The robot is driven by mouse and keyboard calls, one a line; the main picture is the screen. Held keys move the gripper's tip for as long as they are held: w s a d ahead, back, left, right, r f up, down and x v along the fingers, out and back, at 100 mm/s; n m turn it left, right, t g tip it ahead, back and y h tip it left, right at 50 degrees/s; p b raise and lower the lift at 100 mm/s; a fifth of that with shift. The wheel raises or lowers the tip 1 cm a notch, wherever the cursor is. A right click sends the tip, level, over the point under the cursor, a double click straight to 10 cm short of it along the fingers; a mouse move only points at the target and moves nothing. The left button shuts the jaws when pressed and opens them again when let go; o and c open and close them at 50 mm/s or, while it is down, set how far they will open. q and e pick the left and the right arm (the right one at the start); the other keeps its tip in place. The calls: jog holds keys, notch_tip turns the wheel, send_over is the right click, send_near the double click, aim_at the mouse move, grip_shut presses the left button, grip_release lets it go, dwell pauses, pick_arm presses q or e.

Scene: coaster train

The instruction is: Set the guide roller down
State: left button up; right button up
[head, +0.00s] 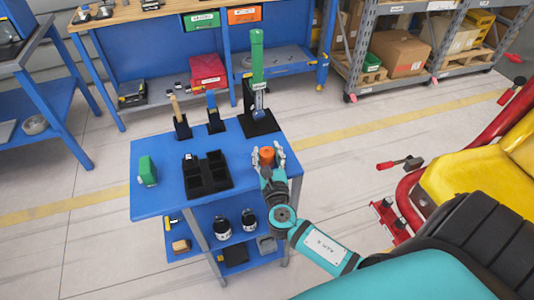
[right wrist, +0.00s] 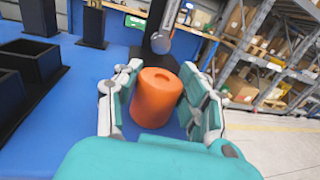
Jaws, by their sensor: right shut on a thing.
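The orange guide roller (head: 267,155) is between the fingers of my right gripper (head: 268,160), over the right side of the blue cart top (head: 160,208). In the right wrist view the roller (right wrist: 157,97) stands upright, and the fingers of the gripper (right wrist: 160,105) close on it from both sides. The roller is low over or on the blue surface; I cannot tell whether it touches. My left gripper is not in view.
A black divided tray (head: 207,177) sits left of the roller. A green-handled tool stands in a black holder (head: 259,122) behind it. A green object (head: 147,171) lies at the cart's left. A red and yellow coaster car (head: 480,160) is at the right.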

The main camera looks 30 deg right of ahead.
jog(key=o, duration=0.9)
jog(key=shift+f, duration=0.1)
jog(key=o, duration=0.5)
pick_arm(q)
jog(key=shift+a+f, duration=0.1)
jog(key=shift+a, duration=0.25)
